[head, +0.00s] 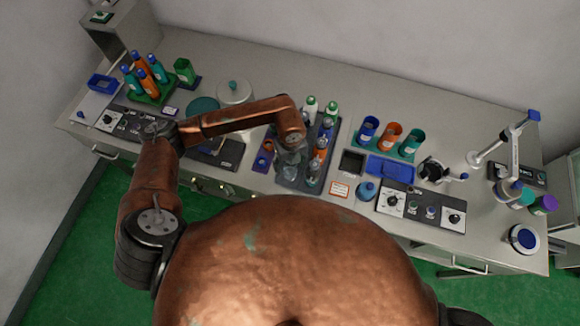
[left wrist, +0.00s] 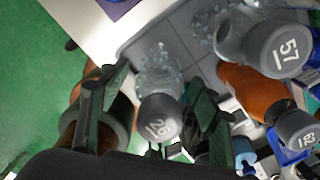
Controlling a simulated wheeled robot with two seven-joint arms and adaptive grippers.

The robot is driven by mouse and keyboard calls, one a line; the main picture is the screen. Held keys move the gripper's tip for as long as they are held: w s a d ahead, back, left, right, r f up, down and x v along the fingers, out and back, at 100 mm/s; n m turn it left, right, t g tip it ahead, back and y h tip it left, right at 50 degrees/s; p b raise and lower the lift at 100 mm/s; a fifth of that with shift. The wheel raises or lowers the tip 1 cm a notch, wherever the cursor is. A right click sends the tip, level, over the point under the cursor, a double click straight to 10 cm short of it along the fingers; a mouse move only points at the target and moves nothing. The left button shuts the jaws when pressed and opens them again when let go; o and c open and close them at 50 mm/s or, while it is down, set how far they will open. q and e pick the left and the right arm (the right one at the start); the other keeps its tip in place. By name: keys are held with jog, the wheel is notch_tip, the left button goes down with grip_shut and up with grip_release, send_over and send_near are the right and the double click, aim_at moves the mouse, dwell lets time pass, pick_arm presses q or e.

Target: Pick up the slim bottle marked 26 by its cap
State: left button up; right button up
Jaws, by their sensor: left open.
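The slim bottle marked 26 (left wrist: 160,118) is clear with a grey cap, which shows its number in the left wrist view. It stands in a compartment of a grey tray (left wrist: 150,30). My left gripper (left wrist: 158,85) is open, with one dark finger on each side of this bottle. I cannot tell whether either finger touches it. In the head view my left wrist is above the tray (head: 287,184) and partly hides the bottles there. My right gripper is not in view.
Close beside it stand a clear bottle with a grey cap marked 57 (left wrist: 279,48) and an orange bottle (left wrist: 256,92) with a grey cap. To the right in the head view are a blue tray (head: 391,168) and several colored cups. Bare bench lies behind.

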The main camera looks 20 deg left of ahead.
pick_arm(q)
jog(key=shift+f, duration=0.45)
jog(key=shift+c, duration=0.6)
jog(key=c, duration=1.3)
jog(key=shift+r, duration=0.1)
jog(key=shift+c, duration=0.2)
